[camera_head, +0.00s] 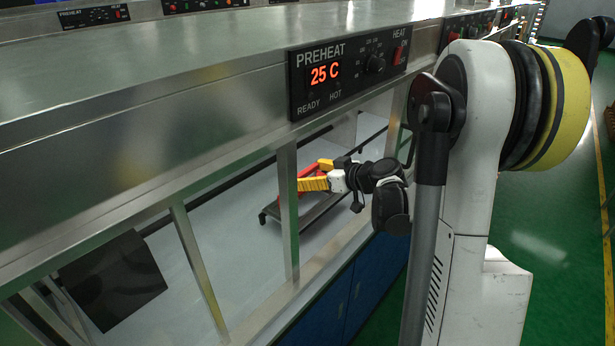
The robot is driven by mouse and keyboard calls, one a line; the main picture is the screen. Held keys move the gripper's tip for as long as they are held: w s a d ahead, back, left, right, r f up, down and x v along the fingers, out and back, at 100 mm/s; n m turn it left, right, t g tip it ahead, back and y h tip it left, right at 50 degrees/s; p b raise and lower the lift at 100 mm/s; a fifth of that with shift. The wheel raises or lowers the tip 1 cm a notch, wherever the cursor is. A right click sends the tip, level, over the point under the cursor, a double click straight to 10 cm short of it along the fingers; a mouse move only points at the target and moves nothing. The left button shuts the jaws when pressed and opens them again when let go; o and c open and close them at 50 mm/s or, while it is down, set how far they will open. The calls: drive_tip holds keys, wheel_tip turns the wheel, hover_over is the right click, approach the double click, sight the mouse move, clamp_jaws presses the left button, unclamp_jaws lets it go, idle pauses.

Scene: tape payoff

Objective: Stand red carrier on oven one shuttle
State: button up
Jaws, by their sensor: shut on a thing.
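The red carrier (308,170) shows inside the oven, behind the window opening under the preheat panel. Only parts of it show, as my gripper and a metal post cover the rest. My gripper (312,184), with yellow fingers, reaches in through the opening and is shut on the red carrier. A low dark frame (318,212), seemingly the shuttle, is on the pale oven floor just below the carrier. I cannot tell whether the carrier touches it.
Metal posts (288,205) divide the openings close to my gripper. The preheat panel (345,70) reads 25 C above. A black plate (112,280) is at the lower left. The pale oven floor (215,240) between is clear. Green floor lies at the right.

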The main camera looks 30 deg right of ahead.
drive_tip(key=shift+f, duration=0.2)
drive_tip(key=o, duration=1.1)
drive_tip(key=shift+r, duration=0.25)
drive_tip(key=shift+s+d+r, duration=0.15)
drive_tip(key=shift+s, duration=0.15)
drive_tip(key=p+v, duration=0.3)
drive_tip(key=v, duration=0.8)
drive_tip(key=shift+s, duration=0.15)
